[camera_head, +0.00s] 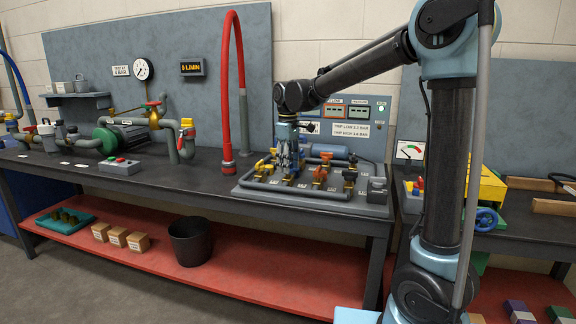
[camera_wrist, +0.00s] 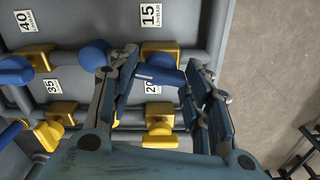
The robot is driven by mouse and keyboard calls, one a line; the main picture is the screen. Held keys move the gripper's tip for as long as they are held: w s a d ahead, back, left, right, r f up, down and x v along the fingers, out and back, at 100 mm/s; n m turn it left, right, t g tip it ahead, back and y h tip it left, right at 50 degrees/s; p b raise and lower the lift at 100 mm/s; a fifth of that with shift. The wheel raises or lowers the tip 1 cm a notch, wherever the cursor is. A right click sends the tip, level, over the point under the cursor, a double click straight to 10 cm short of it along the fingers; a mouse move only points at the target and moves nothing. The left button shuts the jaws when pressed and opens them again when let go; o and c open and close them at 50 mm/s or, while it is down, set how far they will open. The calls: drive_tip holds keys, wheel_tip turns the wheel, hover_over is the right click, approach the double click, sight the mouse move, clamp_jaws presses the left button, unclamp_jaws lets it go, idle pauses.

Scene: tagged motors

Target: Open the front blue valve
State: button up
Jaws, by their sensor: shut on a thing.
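My gripper (camera_wrist: 160,72) reaches down over the grey valve board (camera_head: 360,208) on the bench; it also shows in the head view (camera_head: 288,170). In the wrist view a blue valve handle (camera_wrist: 157,80) lies between my two fingers, beside a yellow valve body (camera_wrist: 160,55). The fingers are shut on this handle. Another blue knob (camera_wrist: 94,55) is just left of the left finger. More blue handles (camera_wrist: 15,72) with yellow bodies are at the left. In the head view my gripper hides the blue handles, so I cannot tell which row the held one is in.
Red (camera_head: 320,176) and black (camera_head: 350,178) valve handles stand close to the right of my gripper. A tall red hose (camera_head: 230,90) rises at the board's left. A blue handwheel (camera_head: 486,218) is on the right bench.

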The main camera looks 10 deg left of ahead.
drive_tip(key=shift+w+d+n, duration=0.1)
drive_tip(key=shift+d+n, duration=0.05)
drive_tip(key=shift+n, duration=1.05)
drive_tip(key=o, duration=1.1)
drive_tip(key=shift+c, duration=0.2)
drive_tip(key=shift+r, duration=0.1)
wheel_tip(320, 180, up, 12)
